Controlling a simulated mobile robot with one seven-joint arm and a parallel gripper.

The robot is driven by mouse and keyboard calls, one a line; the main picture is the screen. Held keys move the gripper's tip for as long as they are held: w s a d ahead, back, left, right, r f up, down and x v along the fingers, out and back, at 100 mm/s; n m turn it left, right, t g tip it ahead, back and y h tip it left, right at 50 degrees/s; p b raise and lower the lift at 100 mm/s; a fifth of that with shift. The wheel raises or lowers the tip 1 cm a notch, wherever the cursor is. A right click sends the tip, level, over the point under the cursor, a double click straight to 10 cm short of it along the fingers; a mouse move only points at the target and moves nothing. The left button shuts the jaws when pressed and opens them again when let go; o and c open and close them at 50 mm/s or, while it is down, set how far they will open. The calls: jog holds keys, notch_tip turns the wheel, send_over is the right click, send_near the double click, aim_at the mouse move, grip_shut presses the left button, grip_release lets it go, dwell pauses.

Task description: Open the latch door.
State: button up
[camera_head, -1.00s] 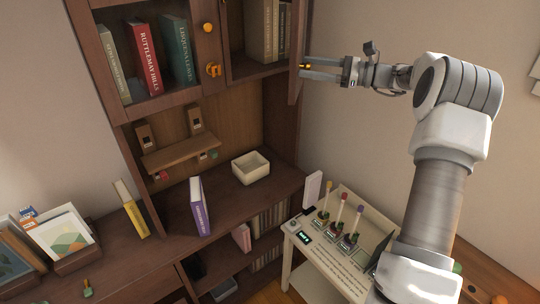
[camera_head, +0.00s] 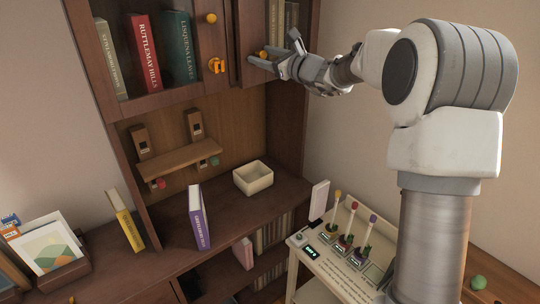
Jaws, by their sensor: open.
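A dark wooden wall cabinet has two glazed doors. The left door (camera_head: 160,103) is shut and carries a round orange knob (camera_head: 211,18) and, lower, an orange latch (camera_head: 217,66) by its right edge. The right door (camera_head: 256,72) stands at or near closed; I cannot tell whether a gap is left. Its small orange knob (camera_head: 264,54) shows beside my fingers. My gripper (camera_head: 275,49) is open at this knob, reaching in from the right. I cannot tell whether the fingers touch the knob or door. My gripper hides part of the door's right side.
Books stand behind the left door. Below are a small shelf (camera_head: 180,161), a cream box (camera_head: 253,178), and a purple book (camera_head: 199,217) on the desk top. A cream stand (camera_head: 330,265) with several coloured-topped items is under my arm. Bare wall lies right of the cabinet.

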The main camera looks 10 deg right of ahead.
jog(key=shift+w+a+f+m+h, duration=0.15)
jog(key=shift+w+a+m+h, duration=0.2)
jog(key=shift+w+a, duration=0.3)
jog(key=f+b+v, duration=0.1)
jog(key=b+v, duration=0.3)
jog(key=v, duration=1.3)
jog(key=s+a+f+n+g+b, duration=0.1)
jog(key=s+a+f+n+g, duration=0.2)
jog(key=s, duration=0.5)
jog(key=s+a+f+n+g, duration=0.4)
jog(key=s+a+f+n, duration=0.2)
jog(key=s+a+n, duration=0.1)
jog(key=shift+s+b, duration=0.35)
jog(key=shift+s, duration=0.2)
jog(key=shift+f, duration=0.1)
jog(key=w+d+r+m+t+b, duration=0.1)
jog(key=w+d+r+m+t, duration=0.35)
jog(key=w, duration=0.35)
jog(key=w+d+r+m+t, duration=0.3)
jog(key=w+d+r+m, duration=0.25)
jog(key=w, duration=0.25)
jog(key=p+x, duration=0.3)
jog(key=x, duration=1.3)
jog(key=shift+w+a+r, duration=0.1)
jog(key=shift+w+a, duration=0.1)
jog(key=shift+w, duration=0.1)
